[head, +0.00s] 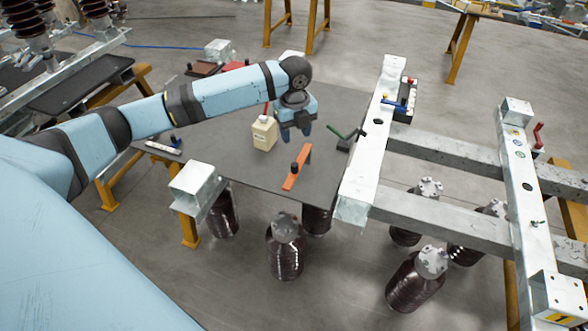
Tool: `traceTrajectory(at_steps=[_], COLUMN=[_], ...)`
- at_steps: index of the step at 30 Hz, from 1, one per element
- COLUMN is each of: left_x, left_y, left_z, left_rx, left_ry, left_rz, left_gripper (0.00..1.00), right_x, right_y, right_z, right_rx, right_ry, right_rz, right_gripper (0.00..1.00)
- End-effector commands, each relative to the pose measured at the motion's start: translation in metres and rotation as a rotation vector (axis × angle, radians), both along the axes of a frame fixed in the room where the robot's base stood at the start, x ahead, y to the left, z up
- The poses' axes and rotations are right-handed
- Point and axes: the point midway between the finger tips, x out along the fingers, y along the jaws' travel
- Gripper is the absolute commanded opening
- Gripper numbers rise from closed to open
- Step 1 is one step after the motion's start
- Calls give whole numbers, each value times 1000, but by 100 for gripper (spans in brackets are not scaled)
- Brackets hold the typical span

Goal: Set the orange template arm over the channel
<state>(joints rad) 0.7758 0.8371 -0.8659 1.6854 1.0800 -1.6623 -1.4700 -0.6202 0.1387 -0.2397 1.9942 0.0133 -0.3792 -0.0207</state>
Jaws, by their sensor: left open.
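The orange template arm (303,157) is a flat narrow bar with a black knob on it. It lies on the dark grey tabletop (225,160), pointing obliquely toward the front edge. A pale galvanized channel beam (362,165) runs lengthwise just right of it, with dark holes in its top face. The template arm is apart from this beam. My left gripper (296,136) points down above the tabletop, open and empty, a little behind the template arm. My right gripper is not in view.
A cream bottle (264,134) with a red top stands close left of my left gripper. A green-handled tool (341,135) lies beside the beam. A small tray (404,100) sits behind it. Grey crossbars (445,148) lead right to a second beam (522,190). Brown insulators (285,250) stand below.

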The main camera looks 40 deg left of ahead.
Motion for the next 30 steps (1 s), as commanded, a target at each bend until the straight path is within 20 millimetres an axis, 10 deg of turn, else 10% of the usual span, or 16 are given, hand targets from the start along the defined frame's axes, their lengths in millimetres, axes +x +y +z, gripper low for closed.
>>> traceTrajectory(at_steps=[30], left_x=[0], left_y=[5], left_z=[-133], left_rx=[9], left_ry=[11], left_rz=[-14], left_gripper=[48], right_x=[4], right_y=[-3], right_z=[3], right_rx=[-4], right_ry=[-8], right_rz=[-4], right_gripper=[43])
